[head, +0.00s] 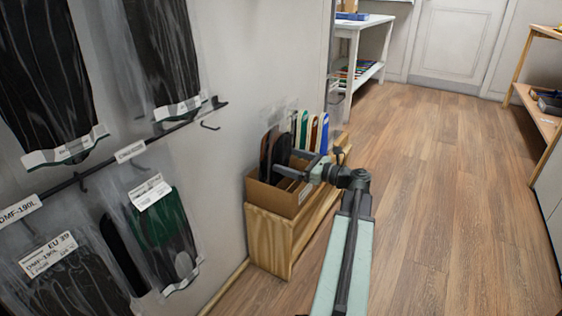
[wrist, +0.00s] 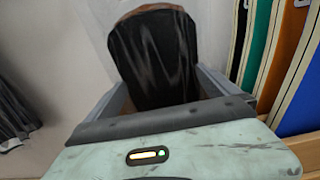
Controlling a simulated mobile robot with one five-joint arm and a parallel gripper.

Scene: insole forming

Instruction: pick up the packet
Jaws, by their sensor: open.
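A dark packet (head: 275,152) in clear film stands upright in an open cardboard box (head: 285,197) by the wall. In the wrist view the black packet (wrist: 155,58) has a brown edge along its rounded top and fills the middle of the picture. My gripper (head: 285,163) is at the box, with its fingers open. In the wrist view my gripper (wrist: 160,85) has one finger on each side of the packet. I cannot tell whether either finger touches it. The packet's lower part is hidden behind the gripper body.
Coloured insoles (head: 311,132) stand upright behind the dark packet, close to the right finger in the wrist view. The box sits on a low wooden stand (head: 268,240). Packets (head: 160,235) hang from wall hooks at left. The wooden floor (head: 440,200) at right is clear.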

